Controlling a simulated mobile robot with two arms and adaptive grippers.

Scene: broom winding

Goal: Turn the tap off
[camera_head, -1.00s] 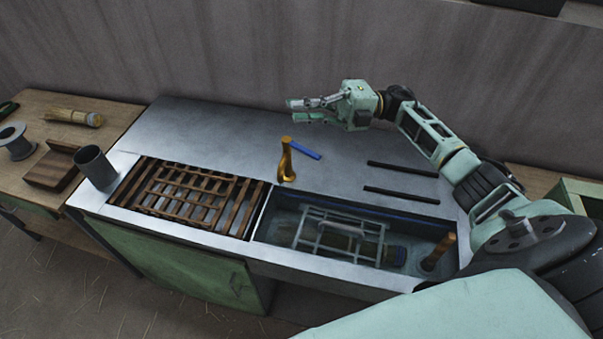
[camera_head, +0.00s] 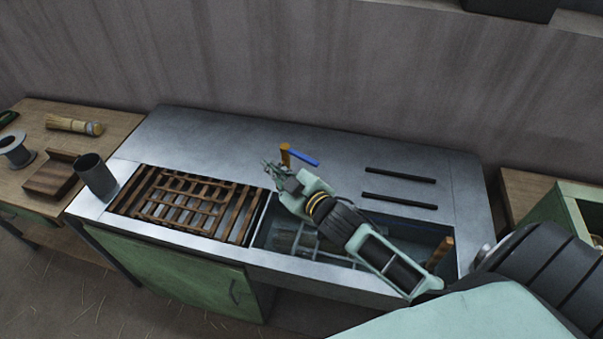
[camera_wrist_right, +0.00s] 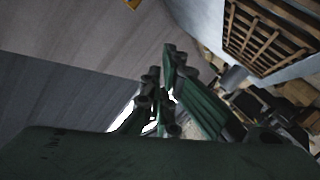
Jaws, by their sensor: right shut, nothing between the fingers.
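The tap shows in the head view as a brass spout (camera_head: 285,153) with a blue lever (camera_head: 303,158) pointing right, on the steel counter behind the basin. My right gripper (camera_head: 270,167) is just in front and left of the spout, and hides its lower part. Its fingers are shut and empty. I cannot tell whether it touches the tap. In the right wrist view the fingers (camera_wrist_right: 160,80) are close together, and a small bit of brass (camera_wrist_right: 133,3) shows at the top edge. My left gripper is not in view.
A wooden slatted rack (camera_head: 185,205) lies left of the basin (camera_head: 385,228), which my right arm partly covers. A grey cup (camera_head: 96,177) stands at the counter's left end. Two black bars (camera_head: 400,175) lie on the right. The back of the counter is clear.

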